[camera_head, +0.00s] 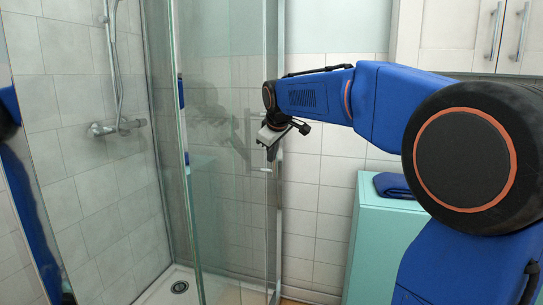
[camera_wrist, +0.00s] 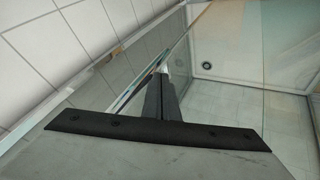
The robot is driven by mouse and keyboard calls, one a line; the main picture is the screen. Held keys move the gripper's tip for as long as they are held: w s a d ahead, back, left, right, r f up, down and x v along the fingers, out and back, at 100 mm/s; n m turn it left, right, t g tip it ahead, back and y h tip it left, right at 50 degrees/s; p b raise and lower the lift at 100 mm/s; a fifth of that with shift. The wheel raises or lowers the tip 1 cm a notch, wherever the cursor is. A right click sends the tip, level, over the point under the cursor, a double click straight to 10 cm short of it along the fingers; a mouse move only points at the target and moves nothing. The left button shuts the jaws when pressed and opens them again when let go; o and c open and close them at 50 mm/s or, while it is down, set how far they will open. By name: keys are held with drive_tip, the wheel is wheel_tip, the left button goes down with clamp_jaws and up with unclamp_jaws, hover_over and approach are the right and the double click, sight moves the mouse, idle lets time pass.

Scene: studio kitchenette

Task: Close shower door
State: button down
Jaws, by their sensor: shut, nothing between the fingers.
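The clear glass shower door (camera_head: 225,220) stands upright in the middle of the head view, with a faint reflection of my arm in it. I cannot tell from these views how far open it is. My gripper (camera_head: 271,153) is at the door's right side, near a vertical metal edge and a small handle-like bar (camera_head: 265,170). In the wrist view my gripper (camera_wrist: 163,72) has its dark fingers together and empty, close beside a glass edge (camera_wrist: 135,90). Whether they touch the glass is unclear.
The shower tray (camera_head: 155,290) with a round drain (camera_head: 180,287) lies behind the glass. A shower mixer (camera_head: 118,127) is on the tiled wall. A turquoise cabinet (camera_head: 375,245) with a folded blue towel (camera_head: 393,185) stands at right, below white wall cupboards (camera_head: 460,35).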

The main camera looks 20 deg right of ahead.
drive_tip(key=w+d, duration=1.4)
drive_tip(key=w, duration=0.2)
drive_tip(key=shift+w, duration=0.2)
drive_tip(key=shift+d+r, duration=0.1)
drive_tip(key=shift+r, duration=0.05)
drive_tip(key=s+a+r, duration=0.5)
drive_tip(key=s+r, duration=0.2)
drive_tip(key=s, duration=0.1)
drive_tip(key=shift+s+r, duration=0.3)
drive_tip(key=shift+r, duration=0.05)
